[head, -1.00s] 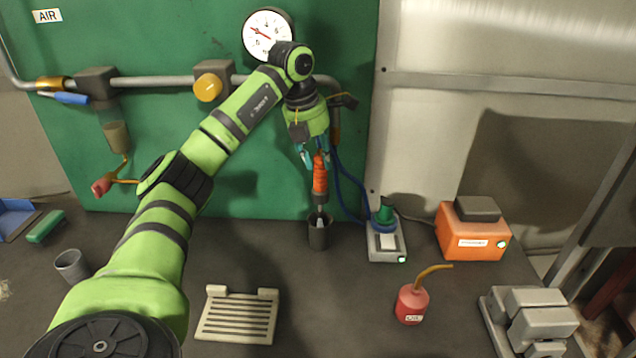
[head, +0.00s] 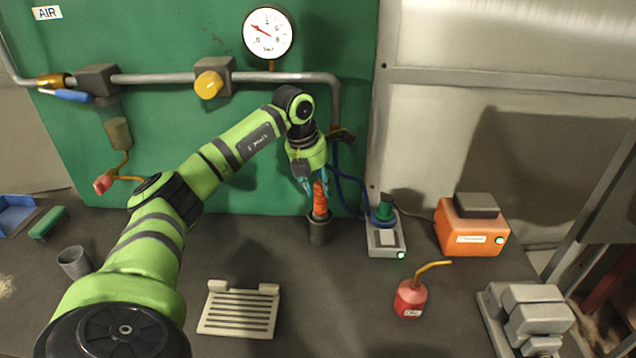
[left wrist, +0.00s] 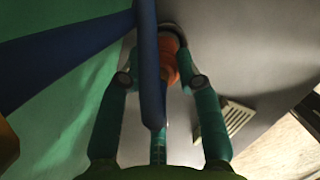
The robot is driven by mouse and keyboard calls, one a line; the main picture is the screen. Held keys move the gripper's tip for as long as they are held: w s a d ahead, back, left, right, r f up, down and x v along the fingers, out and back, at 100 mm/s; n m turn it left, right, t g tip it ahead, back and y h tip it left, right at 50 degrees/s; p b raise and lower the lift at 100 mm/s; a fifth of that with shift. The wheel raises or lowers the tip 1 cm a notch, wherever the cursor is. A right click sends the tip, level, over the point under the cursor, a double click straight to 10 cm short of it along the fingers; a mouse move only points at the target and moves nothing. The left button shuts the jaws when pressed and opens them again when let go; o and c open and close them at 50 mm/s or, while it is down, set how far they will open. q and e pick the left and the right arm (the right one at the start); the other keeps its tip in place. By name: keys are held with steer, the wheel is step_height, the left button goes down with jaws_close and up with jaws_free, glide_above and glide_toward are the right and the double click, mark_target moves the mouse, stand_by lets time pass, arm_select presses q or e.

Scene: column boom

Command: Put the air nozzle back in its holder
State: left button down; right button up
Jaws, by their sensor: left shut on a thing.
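The air nozzle (head: 319,200) has an orange grip and stands upright with its lower part inside the dark cylindrical holder (head: 319,232) on the bench. My left gripper (head: 315,186) is shut on the upper part of the nozzle, just above the holder. In the left wrist view the orange nozzle (left wrist: 169,60) lies between the teal fingers, and the blue hose (left wrist: 148,70) runs across in front of it. The holder's inside is hidden, so I cannot tell how deep the nozzle sits. My right gripper is not in view.
A grey box with a green knob (head: 386,240) stands close to the right of the holder. An orange box (head: 470,230), a red oil can (head: 410,300) and grey blocks (head: 530,315) lie further right. A slotted cream plate (head: 238,312) lies in front.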

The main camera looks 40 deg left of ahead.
arm_select(q)
steer(key=c, duration=0.9)
jaws_free()
steer(key=shift+f, duration=0.1)
steer(key=shift+o, duration=0.2)
steer(key=shift+r, duration=0.55)
steer(key=b+v, duration=0.1)
steer(key=v, duration=1)
steer(key=shift+r, duration=0.15)
steer(key=shift+s, duration=0.1)
